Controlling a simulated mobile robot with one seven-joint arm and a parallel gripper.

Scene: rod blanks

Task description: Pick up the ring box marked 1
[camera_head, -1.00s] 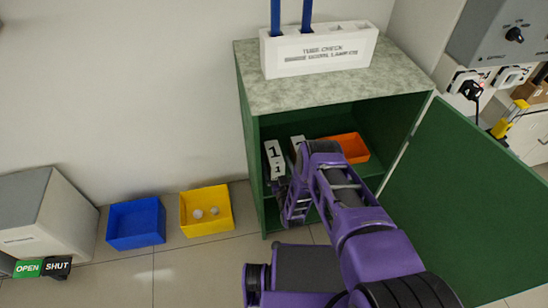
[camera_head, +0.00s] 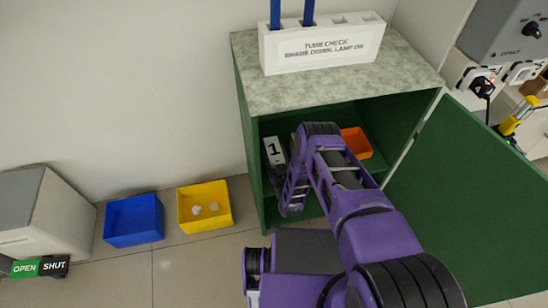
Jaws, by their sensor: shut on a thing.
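The ring box marked 1 (camera_head: 274,150) is a white box with a black 1 on it. It stands inside the green cabinet, at the left of the upper compartment close to the side wall. My gripper (camera_head: 283,178) reaches in through the open front and is shut on the box's near, lower part. The fingertips are mostly hidden by dark and purple links, so the exact grip is hard to see. My purple arm covers the middle of the compartment.
An orange tray (camera_head: 356,143) sits to the right in the cabinet (camera_head: 248,130). The green door (camera_head: 465,205) stands open at the right. A white tube rack (camera_head: 322,46) is on top. Blue (camera_head: 134,222) and yellow (camera_head: 204,207) bins stand on the floor at left.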

